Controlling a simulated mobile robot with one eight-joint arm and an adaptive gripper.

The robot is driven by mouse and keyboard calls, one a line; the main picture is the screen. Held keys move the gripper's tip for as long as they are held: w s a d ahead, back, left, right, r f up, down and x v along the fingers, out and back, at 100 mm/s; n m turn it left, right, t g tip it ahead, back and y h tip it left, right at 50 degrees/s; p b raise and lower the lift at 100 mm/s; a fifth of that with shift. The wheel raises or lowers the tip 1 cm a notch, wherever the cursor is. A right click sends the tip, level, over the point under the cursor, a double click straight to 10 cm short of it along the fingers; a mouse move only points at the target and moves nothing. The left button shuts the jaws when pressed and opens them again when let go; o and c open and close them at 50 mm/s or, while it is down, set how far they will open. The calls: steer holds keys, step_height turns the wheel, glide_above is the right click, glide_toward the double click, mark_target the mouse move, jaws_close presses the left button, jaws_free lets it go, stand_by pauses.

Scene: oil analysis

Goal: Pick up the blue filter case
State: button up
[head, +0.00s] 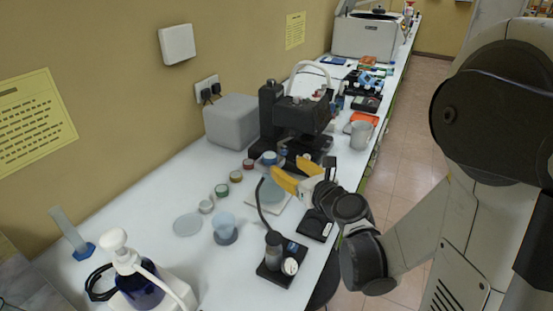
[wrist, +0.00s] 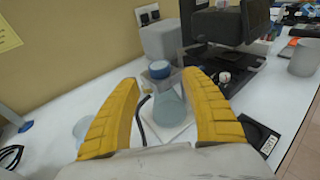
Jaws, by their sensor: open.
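The blue filter case (head: 269,158) is a small round case with a blue top. It stands on the white bench near the foot of a black instrument, at the far end of a row of similar cases. In the wrist view the blue case (wrist: 159,67) shows between and beyond my fingertips, with a glass flask partly in front of its lower side. My gripper (head: 290,172) has yellow fingers spread wide, with nothing held. In the wrist view my gripper (wrist: 160,78) opens towards the case, which is apart from both fingers.
A conical flask (wrist: 168,106) stands on a white plate close between the fingers. Red (head: 248,163), brown (head: 236,175) and green (head: 221,190) cases stand nearby. The black instrument (head: 304,115) and a grey box (head: 231,121) stand behind. A thin black cable rises near the flask.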

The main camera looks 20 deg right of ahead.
mark_target(270, 156)
steer(key=b+x, duration=0.1)
steer(key=x, duration=0.2)
steer(key=b+x, duration=0.1)
steer(key=x, duration=0.2)
steer(key=b+x, duration=0.1)
steer(key=x, duration=0.3)
steer(key=shift+a+f, duration=0.2)
steer(key=shift+f, duration=0.2)
steer(key=shift+s+r, duration=0.1)
steer(key=c, duration=0.8)
